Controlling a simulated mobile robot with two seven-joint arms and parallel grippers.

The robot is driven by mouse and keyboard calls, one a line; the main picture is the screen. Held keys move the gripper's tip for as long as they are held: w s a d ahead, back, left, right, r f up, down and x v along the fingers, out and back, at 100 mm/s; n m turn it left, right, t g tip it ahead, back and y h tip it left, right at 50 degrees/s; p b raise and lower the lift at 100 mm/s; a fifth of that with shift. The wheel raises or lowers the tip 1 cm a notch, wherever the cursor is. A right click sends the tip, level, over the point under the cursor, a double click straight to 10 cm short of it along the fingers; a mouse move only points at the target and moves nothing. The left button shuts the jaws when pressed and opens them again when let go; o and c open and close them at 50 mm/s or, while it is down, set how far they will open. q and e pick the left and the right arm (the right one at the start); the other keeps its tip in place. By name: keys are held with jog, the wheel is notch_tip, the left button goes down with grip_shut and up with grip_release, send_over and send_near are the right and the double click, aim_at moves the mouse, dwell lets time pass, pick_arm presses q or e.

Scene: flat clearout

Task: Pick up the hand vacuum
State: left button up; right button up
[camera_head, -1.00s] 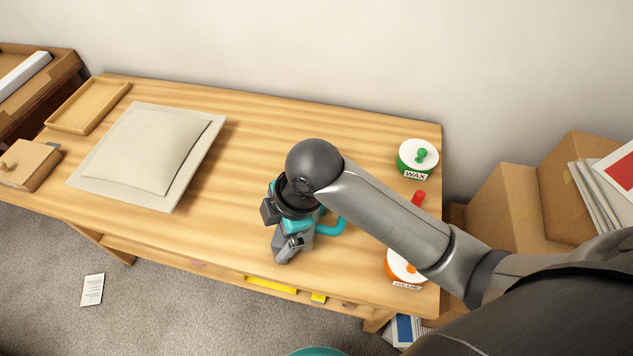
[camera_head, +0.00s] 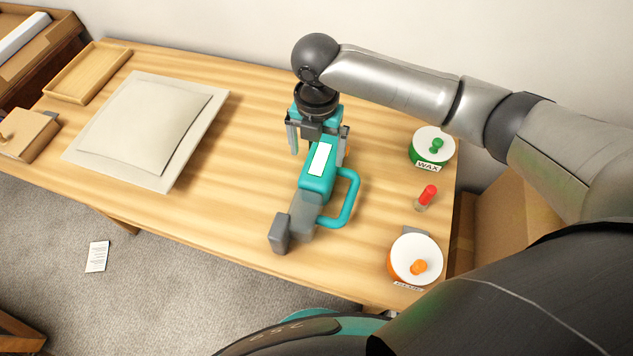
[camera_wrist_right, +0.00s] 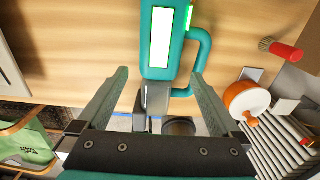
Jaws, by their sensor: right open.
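The hand vacuum (camera_head: 316,182) lies on the wooden table, with a teal body, a pale label, a teal loop handle on its right and a grey nozzle toward the front edge. My right gripper (camera_head: 318,156) is open over the rear of the body, a finger on each side of it. In the right wrist view the vacuum (camera_wrist_right: 162,62) shows between and beyond the open fingers (camera_wrist_right: 160,75); I cannot tell whether they touch it. My left gripper is not in view.
Right of the vacuum stand a green-based WAX pot (camera_head: 432,148), a red-capped brush (camera_head: 427,197) and an orange pot (camera_head: 415,259). A cushion on a pale board (camera_head: 146,128) and a wooden tray (camera_head: 88,72) lie at left. The table between cushion and vacuum is clear.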

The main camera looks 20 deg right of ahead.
aim_at(316, 173)
notch_tip(316, 173, down, 4)
jog(key=shift+f+b, duration=0.2)
jog(key=shift+b, duration=0.15)
jog(key=f, duration=0.1)
jog(key=f+b, duration=0.1)
jog(key=f, duration=0.3)
jog(key=shift+s+a+f, duration=0.15)
jog(key=shift+s, duration=0.15)
grip_shut()
jog(key=shift+w+r, duration=0.15)
jog(key=shift+r, duration=0.05)
